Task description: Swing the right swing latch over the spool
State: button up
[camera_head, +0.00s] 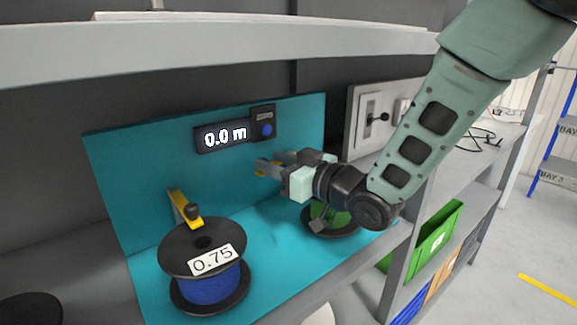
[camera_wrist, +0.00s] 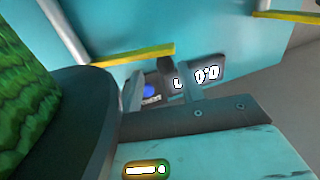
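The right swing latch is a yellow bar (camera_wrist: 130,54) in the wrist view, lying just beyond my fingers, with no spool under the part that shows. In the head view only a bit of yellow shows at my fingers. My gripper (camera_head: 272,163) is at the teal back panel, above and left of the right spool. In the wrist view its two fingers (camera_wrist: 162,88) stand apart with a gap between them; I see nothing held. The right spool (camera_head: 330,217) has green cable and black flanges, partly hidden by my wrist; its green winding (camera_wrist: 22,90) fills the wrist view's left.
A display (camera_head: 222,136) reading 0.0 m is on the panel close to my gripper. A grey shelf edge (camera_head: 270,50) runs overhead. A green bin (camera_head: 432,240) is below right.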

jog(key=b+v, duration=0.1)
jog(key=v, duration=0.3)
jog(key=b+v, duration=0.1)
jog(key=v, duration=0.4)
jog(key=shift+f+b, duration=0.2)
jog(key=shift+b, duration=0.2)
jog(key=b+v, duration=0.8)
jog(key=b, duration=0.4)
jog(key=shift+r, duration=0.2)
jog(key=shift+s+d, duration=0.1)
